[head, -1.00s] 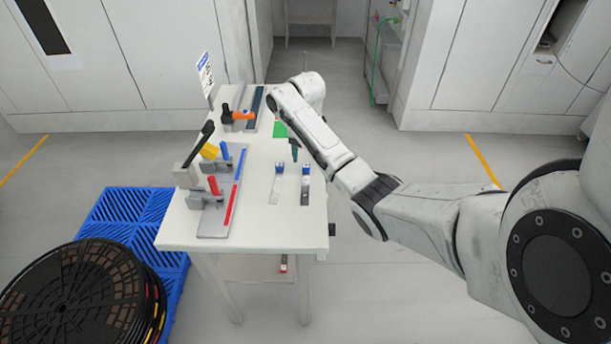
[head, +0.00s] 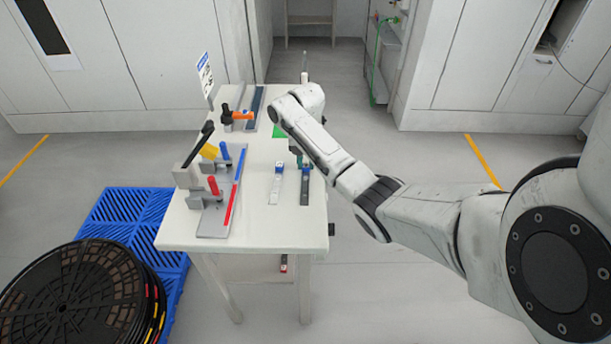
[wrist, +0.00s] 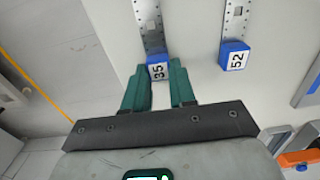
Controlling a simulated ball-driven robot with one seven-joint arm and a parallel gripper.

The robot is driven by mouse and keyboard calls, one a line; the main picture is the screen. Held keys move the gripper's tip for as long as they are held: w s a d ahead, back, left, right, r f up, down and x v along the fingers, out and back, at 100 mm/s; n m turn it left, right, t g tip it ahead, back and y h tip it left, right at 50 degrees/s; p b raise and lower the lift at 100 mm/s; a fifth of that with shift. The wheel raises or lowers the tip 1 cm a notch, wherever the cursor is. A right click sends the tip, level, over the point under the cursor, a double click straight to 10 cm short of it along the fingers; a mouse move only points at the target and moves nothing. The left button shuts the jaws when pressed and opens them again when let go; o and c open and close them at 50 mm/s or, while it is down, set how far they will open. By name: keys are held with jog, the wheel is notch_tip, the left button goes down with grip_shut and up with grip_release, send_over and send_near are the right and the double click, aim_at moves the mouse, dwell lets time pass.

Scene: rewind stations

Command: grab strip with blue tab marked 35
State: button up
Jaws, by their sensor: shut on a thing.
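The strip with the blue tab marked 35 (wrist: 158,71) is a perforated metal strip with its blue tab nearest me in the wrist view. My gripper (wrist: 160,76) has green fingers on both sides of that tab and is shut on it. In the head view the same strip (head: 304,188) lies on the right part of the table, with my green fingers (head: 299,160) at its far end, partly hidden by my arm. A second strip, with a blue tab marked 52 (wrist: 234,56), lies beside it and also shows in the head view (head: 275,185).
The white table (head: 262,229) holds a grey fixture with red, blue and yellow handles (head: 214,217) at left. An orange-handled clamp (head: 238,115) stands farther back. Black reels (head: 75,290) and a blue pallet (head: 130,208) are on the floor at left.

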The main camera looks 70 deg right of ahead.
grip_shut()
jog(key=shift+r, duration=0.1)
